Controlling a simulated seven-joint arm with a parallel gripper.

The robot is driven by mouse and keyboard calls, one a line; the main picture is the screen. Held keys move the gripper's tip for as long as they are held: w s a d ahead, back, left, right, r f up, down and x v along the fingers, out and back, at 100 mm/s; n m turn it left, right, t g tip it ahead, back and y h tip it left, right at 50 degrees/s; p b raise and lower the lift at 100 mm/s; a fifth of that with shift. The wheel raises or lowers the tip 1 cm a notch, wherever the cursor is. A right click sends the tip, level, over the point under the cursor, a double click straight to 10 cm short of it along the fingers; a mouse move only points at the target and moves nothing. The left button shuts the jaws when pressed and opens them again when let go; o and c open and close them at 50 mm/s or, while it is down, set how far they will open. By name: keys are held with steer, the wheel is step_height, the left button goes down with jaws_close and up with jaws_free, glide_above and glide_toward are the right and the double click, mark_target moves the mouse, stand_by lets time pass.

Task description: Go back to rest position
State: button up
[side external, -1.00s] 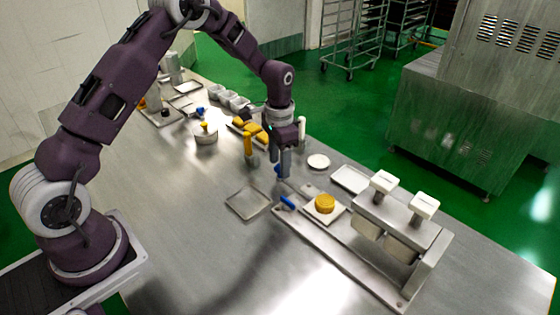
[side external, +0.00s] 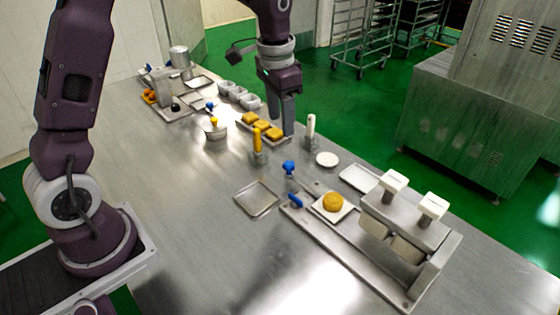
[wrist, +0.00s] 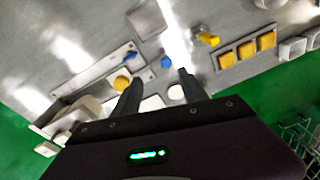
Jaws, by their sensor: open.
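My gripper (side external: 283,116) hangs above the far part of the steel table in the side view, apart from everything on it. In the wrist view my gripper (wrist: 157,80) shows two separated dark fingers with nothing between them. Below is the encrusting machine (side external: 362,240), a long steel base with two white-topped blocks at its right end. A round yellow piece (side external: 333,202) sits on a white square plate on that base; it also shows in the wrist view (wrist: 122,83).
A yellow-handled tool (side external: 257,140) and a white-handled one (side external: 310,127) stand upright near my gripper. A tray of yellow blocks (side external: 262,126) lies behind. A flat steel tray (side external: 257,198) rests left of the machine. The table's front left is clear.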

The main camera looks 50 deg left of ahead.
steer(key=s+d+r+n+t, duration=0.1)
steer(key=s+d+r+t, duration=0.15)
steer(key=s+r, duration=0.75)
steer(key=s+d+n+t, duration=0.2)
steer(key=s, duration=1.5)
steer(key=shift+f, duration=0.3)
steer(key=shift+w, duration=0.1)
